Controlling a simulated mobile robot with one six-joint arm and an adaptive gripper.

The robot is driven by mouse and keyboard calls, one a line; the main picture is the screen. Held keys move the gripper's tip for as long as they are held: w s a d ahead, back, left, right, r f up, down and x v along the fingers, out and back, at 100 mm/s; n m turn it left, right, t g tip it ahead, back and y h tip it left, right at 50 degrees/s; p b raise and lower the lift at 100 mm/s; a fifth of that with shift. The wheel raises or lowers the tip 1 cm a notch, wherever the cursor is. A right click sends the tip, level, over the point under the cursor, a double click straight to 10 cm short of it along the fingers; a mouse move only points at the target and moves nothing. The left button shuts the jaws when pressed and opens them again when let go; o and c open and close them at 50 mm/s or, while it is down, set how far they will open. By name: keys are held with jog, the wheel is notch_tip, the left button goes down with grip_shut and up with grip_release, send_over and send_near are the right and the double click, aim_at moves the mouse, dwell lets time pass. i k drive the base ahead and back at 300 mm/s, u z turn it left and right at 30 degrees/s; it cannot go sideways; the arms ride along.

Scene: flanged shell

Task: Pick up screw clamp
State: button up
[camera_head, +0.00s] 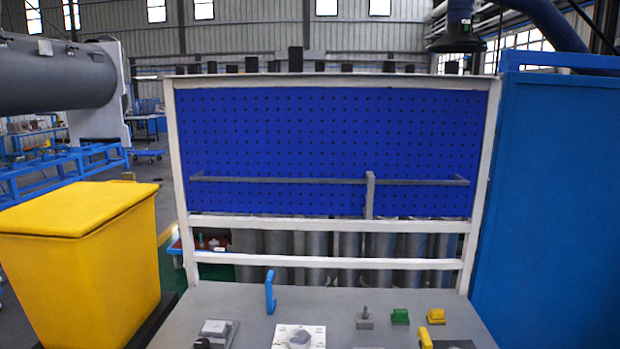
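No thing in view can be named for certain as the screw clamp. A grey upright piece (370,195) sits on the thin rail (290,181) in front of the blue pegboard; I cannot tell what it is. On the grey worktop stand an upright blue tool-like piece (270,292), a small grey block with a pin on top (364,319) and a yellow upright piece (425,339) at the front edge of the picture. A white plate with a rounded grey part (286,340) is cut off at the bottom. My gripper is not in view.
A yellow bin (80,260) stands left, a tall blue cabinet (555,210) right. The pegboard (330,130) rises behind.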

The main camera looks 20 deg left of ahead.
aim_at(271, 302)
jog(key=u, duration=0.2)
jog(key=i, duration=0.75)
jog(key=u, duration=0.5)
jog(key=i, duration=0.75)
jog(key=u, duration=0.25)
